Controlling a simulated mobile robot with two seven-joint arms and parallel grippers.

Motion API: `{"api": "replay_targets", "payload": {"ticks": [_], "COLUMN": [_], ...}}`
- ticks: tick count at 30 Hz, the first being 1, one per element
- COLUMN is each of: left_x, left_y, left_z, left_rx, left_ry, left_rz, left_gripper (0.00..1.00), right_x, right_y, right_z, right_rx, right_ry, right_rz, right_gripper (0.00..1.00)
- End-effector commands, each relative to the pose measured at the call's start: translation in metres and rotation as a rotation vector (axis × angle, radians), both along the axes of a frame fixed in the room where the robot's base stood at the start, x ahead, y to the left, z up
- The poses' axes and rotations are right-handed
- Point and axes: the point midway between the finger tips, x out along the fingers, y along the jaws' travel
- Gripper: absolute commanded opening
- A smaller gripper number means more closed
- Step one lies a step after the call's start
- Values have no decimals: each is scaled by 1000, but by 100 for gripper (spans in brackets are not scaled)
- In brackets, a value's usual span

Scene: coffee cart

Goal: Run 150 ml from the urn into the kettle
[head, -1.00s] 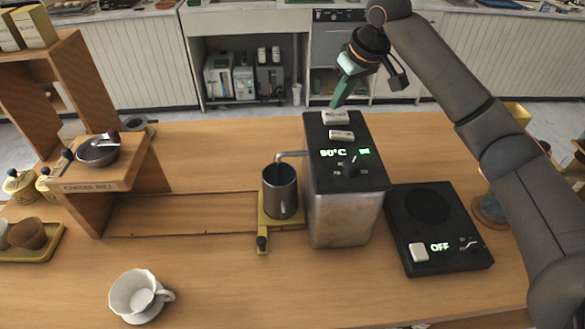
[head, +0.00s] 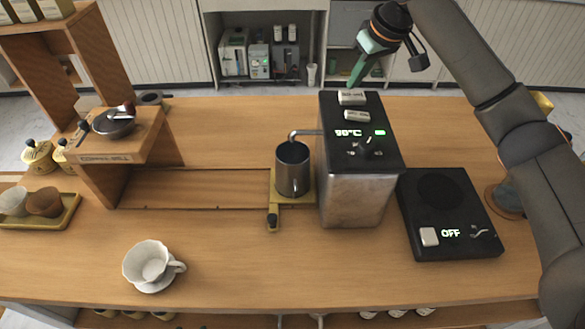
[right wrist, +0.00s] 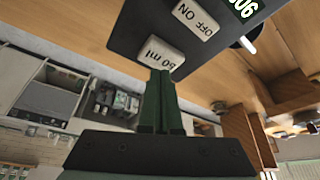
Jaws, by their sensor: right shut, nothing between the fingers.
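The urn (head: 357,190) is a steel box with a black top and a lit green display of about 90 degrees. Its top has two pale buttons: a far one (head: 351,97), whose label ends in "50 ml" in the right wrist view (right wrist: 163,54), and an ON/OFF one (head: 357,115). The open-topped steel kettle (head: 292,172) stands under the urn's spout (head: 305,133); its inside is dark. My right gripper (head: 356,82) is shut and empty, its tips at the far button's edge. I cannot tell whether they touch it. My left gripper is out of view.
The kettle stands on a yellow stand (head: 274,208). A black hotplate reading OFF (head: 470,205) is right of the urn. A white cup (head: 150,262) stands at the front left. A wooden shelf (head: 95,180) is at left. The front middle table is clear.

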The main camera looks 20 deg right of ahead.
Motion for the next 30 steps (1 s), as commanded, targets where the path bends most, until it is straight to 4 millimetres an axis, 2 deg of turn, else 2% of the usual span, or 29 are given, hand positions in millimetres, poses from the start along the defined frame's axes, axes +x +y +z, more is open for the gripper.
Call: {"api": "replay_targets", "payload": {"ticks": [17, 30], "left_x": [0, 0], "left_y": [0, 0], "left_z": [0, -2], "left_rx": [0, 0], "left_ry": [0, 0], "left_rz": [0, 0], "left_gripper": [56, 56], "right_x": [0, 0], "right_y": [0, 0], "right_z": [-1, -11], "right_rx": [0, 0], "right_ry": [0, 0], "right_rz": [0, 0], "right_gripper": [0, 0]}}
